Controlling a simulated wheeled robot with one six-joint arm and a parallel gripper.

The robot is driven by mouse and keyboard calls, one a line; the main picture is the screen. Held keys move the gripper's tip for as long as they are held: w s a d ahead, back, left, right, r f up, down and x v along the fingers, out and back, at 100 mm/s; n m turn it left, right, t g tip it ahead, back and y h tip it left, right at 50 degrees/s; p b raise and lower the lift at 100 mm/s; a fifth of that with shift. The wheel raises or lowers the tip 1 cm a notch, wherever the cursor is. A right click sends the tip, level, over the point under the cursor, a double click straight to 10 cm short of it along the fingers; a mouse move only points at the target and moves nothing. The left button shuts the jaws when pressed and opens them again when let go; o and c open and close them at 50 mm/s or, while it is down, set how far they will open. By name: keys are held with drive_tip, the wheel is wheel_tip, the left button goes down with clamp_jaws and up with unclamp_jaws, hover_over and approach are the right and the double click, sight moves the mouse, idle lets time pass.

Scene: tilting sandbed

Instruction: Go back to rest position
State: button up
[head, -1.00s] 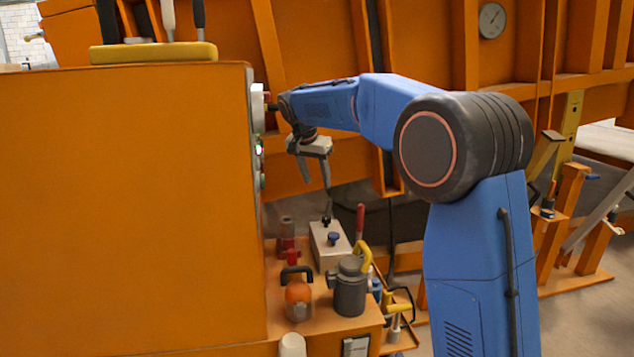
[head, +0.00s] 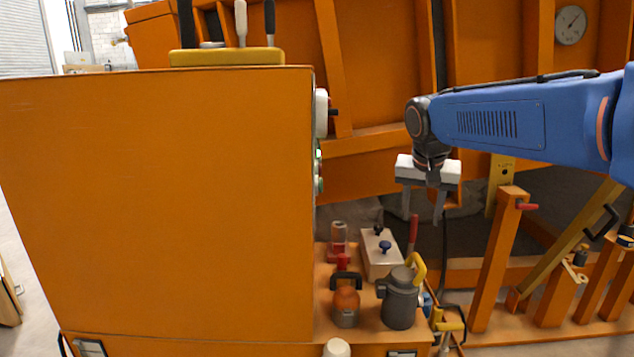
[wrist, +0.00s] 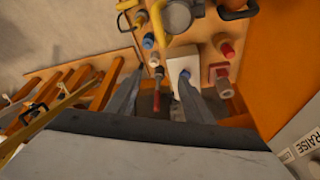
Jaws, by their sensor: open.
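My gripper (head: 424,205) hangs from the end of my blue arm in the head view, pointing down. Its two grey fingers are spread apart with nothing between them. It is in the air above and to the right of the small orange ledge, clear of the objects there. In the wrist view the two fingers (wrist: 156,98) reach out, apart, over the ledge. The white box with a blue knob (wrist: 183,72) shows close to one finger in that view, well below it.
A large orange cabinet (head: 170,200) with side buttons fills the left. The ledge holds a grey jug (head: 399,302), an orange bottle (head: 346,305), a red item (head: 338,242) and the white box (head: 381,256). Orange posts (head: 499,260) stand on the right.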

drive_tip(key=s+d+f+n, duration=0.1)
drive_tip(key=s+f, duration=0.4)
drive_tip(key=s, duration=0.5)
drive_tip(key=s+d+f+n+y, duration=0.1)
drive_tip(key=s+f, duration=0.4)
drive_tip(key=s, duration=0.5)
drive_tip(key=s+d+f+n+t, duration=0.1)
drive_tip(key=s+f, duration=0.4)
drive_tip(key=s, duration=0.5)
drive_tip(key=shift+d+n, duration=0.45)
drive_tip(key=shift+n, duration=0.25)
wheel_tip(320, 180, up, 14)
drive_tip(key=f+n+g+y, duration=0.1)
drive_tip(key=n+y, duration=0.2)
drive_tip(key=n, duration=0.3)
hover_over(379, 225)
drive_tip(key=s+d, duration=0.4)
drive_tip(key=s, duration=0.2)
drive_tip(key=x, duration=1.6)
drive_tip(key=shift+w+a+f, duration=0.1)
drive_tip(key=shift+w+f, duration=0.05)
drive_tip(key=shift+f, duration=0.1)
